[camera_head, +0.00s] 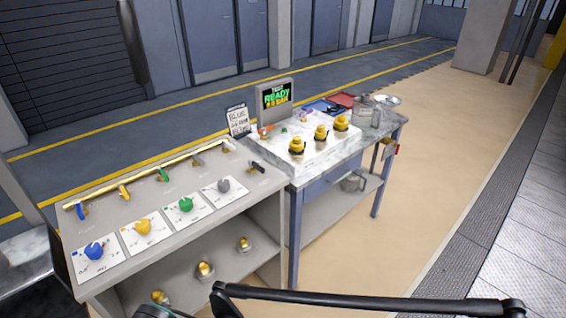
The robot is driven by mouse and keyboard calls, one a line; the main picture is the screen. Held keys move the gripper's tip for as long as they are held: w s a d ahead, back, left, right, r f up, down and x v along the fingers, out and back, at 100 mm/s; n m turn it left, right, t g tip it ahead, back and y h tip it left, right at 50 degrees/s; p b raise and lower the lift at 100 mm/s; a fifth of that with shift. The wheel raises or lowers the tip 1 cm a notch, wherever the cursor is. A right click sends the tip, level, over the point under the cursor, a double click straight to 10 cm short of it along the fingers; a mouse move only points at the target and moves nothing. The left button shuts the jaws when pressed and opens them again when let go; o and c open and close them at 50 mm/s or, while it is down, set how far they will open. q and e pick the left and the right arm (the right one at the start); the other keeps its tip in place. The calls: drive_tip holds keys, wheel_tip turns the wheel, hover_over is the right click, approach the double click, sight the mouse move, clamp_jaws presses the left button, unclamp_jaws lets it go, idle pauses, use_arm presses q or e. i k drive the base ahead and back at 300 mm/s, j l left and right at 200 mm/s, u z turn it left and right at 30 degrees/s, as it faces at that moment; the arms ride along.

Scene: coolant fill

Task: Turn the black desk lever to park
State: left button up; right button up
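A small black lever (257,168) sits at the right end of the grey desk (264,190), beside the marble-topped table. Its handle lies slanted; its position markings are too small to read. Other levers stand in a row along the desk's back: blue (82,211), yellow (123,191), green (163,174) and a grey-brown one (197,160). Neither gripper shows clearly in the head view, and nothing is seen touching the black lever.
Blue (95,250), yellow (142,225), green (185,204) and grey (223,185) knobs sit on white cards. The marble-topped table (318,177) holds a lit green screen (276,96), yellow-topped fittings (320,132) and a metal jug (364,107). Open floor lies to the right.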

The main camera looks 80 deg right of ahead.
sight(252, 164)
drive_tip(key=z, duration=2.2)
